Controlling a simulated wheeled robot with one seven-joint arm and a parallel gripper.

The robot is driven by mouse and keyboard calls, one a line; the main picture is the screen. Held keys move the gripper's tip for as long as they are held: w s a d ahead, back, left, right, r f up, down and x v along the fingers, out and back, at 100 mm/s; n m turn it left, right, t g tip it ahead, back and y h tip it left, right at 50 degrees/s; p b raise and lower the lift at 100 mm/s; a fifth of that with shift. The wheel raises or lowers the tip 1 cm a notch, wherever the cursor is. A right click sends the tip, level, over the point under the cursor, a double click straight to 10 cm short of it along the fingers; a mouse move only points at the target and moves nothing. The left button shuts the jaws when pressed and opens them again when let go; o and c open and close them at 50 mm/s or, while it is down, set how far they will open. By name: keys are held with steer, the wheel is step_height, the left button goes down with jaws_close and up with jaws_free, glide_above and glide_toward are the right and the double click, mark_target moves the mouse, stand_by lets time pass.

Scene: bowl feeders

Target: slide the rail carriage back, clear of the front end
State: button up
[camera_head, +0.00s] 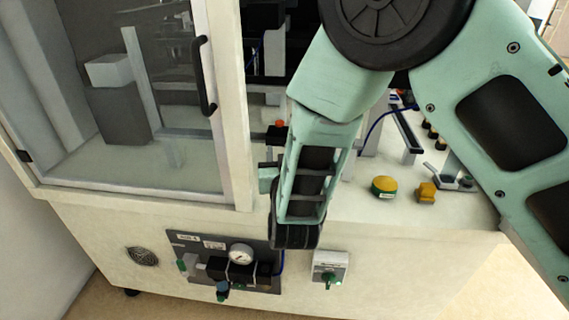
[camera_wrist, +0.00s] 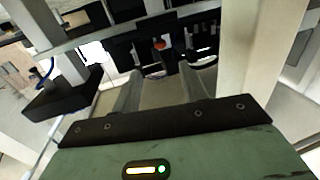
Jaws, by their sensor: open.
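In the wrist view my gripper (camera_wrist: 162,78) is open, with its two grey fingers apart and nothing seen between them. Beyond the fingertips is a dark block with an orange-red knob (camera_wrist: 159,44), by a grey crossbar. I cannot tell for certain that this block is the rail carriage. In the head view a dark block (camera_head: 276,134) with an orange-red top sits at the end of a grey bar (camera_head: 195,133), just left of my arm. My arm hides most of my gripper there and whatever lies behind it. Contact between fingers and block cannot be made out.
A clear-paned door (camera_head: 165,85) with a black handle (camera_head: 204,75) and a pale post stand left of my arm. A yellow round button (camera_head: 384,186) and a yellow knob (camera_head: 426,192) are on the pale worktop at right. A gauge panel (camera_head: 240,254) is on the front.

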steer(key=shift+s, duration=1.55)
steer(key=shift+o, duration=0.3)
